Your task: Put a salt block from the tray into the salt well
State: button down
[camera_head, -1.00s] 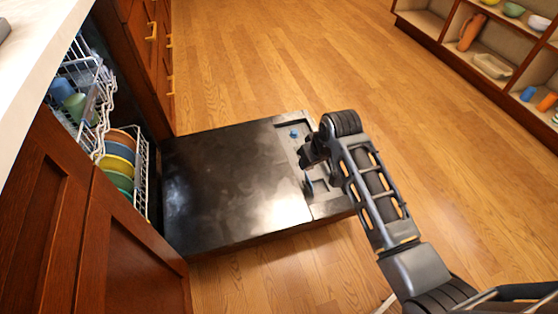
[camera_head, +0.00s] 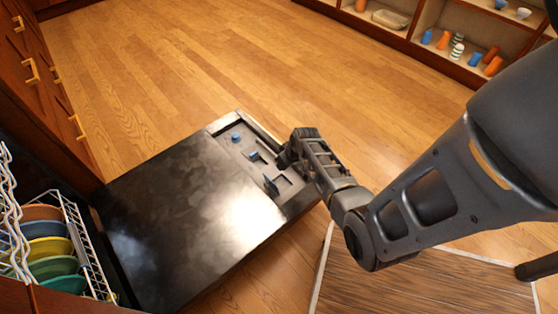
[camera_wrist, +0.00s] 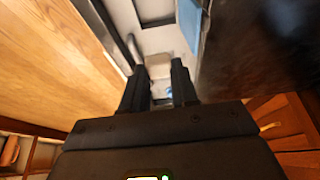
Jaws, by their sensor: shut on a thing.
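My gripper (camera_head: 284,161) is over the right end of the dishwasher's lowered door, beside a grey strip with recesses. In the wrist view its two dark fingers (camera_wrist: 156,88) are shut on a small pale block (camera_wrist: 158,66), which looks like a salt block. The grey strip (camera_head: 232,150) has a blue round cap (camera_head: 235,138), a small blue part (camera_head: 254,156) in the middle and an upright blue flap (camera_head: 270,184). I cannot tell which recess is the salt well. The block is hidden in the head view, and I cannot make out the tray.
The dark door (camera_head: 190,220) lies open and flat. A white rack (camera_head: 85,235) with coloured plates (camera_head: 45,250) stands at lower left. Wooden drawers (camera_head: 40,80) rise at left, and a shelf unit (camera_head: 440,30) stands at the back right. The floor between is clear.

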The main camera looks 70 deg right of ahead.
aim_at(282, 187)
jog(key=shift+f+b, duration=6.55)
jog(key=shift+f, duration=1)
jog(key=shift+f, duration=0.1)
jog(key=c, duration=0.8)
grip_release()
notch_tip(282, 187, up, 7)
jog(key=p, duration=0.6)
jog(key=shift+p, duration=0.4)
jog(key=shift+s, duration=0.15)
